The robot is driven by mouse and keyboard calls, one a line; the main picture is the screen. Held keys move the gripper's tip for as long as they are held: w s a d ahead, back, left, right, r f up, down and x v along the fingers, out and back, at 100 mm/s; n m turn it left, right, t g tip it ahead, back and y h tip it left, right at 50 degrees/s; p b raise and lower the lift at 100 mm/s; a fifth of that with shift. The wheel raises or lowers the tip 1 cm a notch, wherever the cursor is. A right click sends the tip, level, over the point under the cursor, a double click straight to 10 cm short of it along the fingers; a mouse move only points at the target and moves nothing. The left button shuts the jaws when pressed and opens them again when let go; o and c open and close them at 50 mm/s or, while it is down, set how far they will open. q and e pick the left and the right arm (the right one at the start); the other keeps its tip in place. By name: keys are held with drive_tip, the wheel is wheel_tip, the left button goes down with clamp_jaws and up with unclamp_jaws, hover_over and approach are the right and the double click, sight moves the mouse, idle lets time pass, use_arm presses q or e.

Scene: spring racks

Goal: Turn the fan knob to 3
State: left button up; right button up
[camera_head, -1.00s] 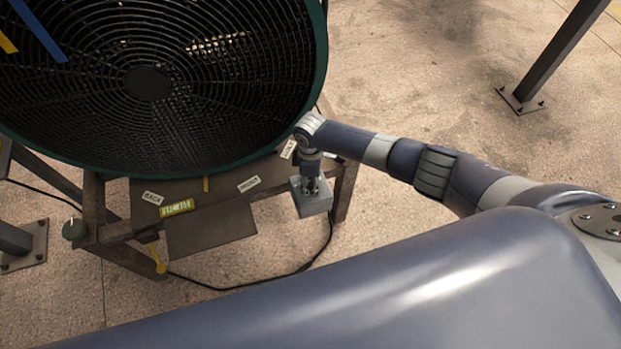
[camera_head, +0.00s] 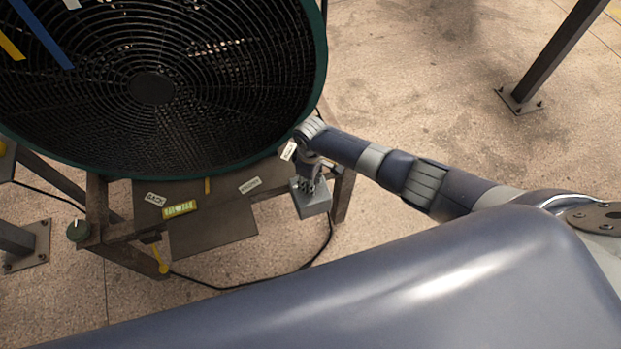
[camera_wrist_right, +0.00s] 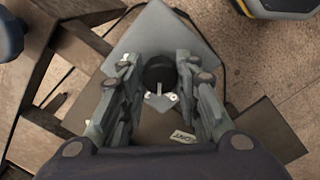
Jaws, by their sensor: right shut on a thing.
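The large fan (camera_head: 152,88) with a dark round grille and green rim fills the upper left of the head view. A light grey control box (camera_head: 314,203) sits at the stand's right corner; it also shows in the wrist view (camera_wrist_right: 165,35). A black round knob (camera_wrist_right: 160,72) stands on the box, with a small white pointer below it in the picture. My right gripper (camera_head: 311,184) is at the box, its two fingers (camera_wrist_right: 158,68) on either side of the knob, shut on it. The setting marks cannot be read. My left gripper is not in view.
The brown metal stand (camera_head: 215,232) carries paper tags and a yellow-green label (camera_head: 180,208). A dark green round piece (camera_head: 78,231) is on its left corner. A black cable (camera_head: 270,283) runs over the floor. A dark post (camera_head: 555,50) stands at upper right.

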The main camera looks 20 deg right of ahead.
drive_tip(key=m+p, duration=0.2)
drive_tip(key=m, duration=0.3)
drive_tip(key=shift+r+m, duration=0.1)
drive_tip(key=shift+m, duration=0.2)
drive_tip(key=m+p, duration=0.1)
drive_tip(key=m, duration=0.3)
drive_tip(key=shift+m+p, duration=0.3)
drive_tip(key=m+p, duration=0.1)
drive_tip(key=m, duration=0.8)
drive_tip(key=shift+w, duration=0.1)
drive_tip(key=shift+m, duration=0.4)
drive_tip(key=o, duration=1.1)
